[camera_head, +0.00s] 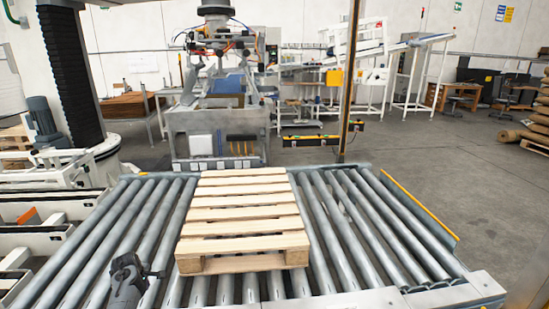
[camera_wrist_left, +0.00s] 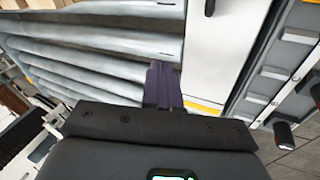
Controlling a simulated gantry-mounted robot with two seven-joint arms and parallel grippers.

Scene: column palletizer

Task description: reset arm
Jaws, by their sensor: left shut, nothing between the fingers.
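My left gripper (camera_head: 127,268) is low at the front left in the head view, above the roller conveyor (camera_head: 348,215) and left of the wooden pallet (camera_head: 245,215). The pallet lies flat on the rollers and is empty. The gripper is apart from it. In the left wrist view the dark fingers (camera_wrist_left: 163,84) are together with nothing between them, and metal rollers show beyond them. My right gripper is in neither view.
A yellow-edged rail (camera_head: 420,205) runs along the conveyor's right side. A grey machine (camera_head: 215,125) stands behind the conveyor. White frame machinery (camera_head: 60,170) is at the left. Open floor (camera_head: 440,150) lies to the right.

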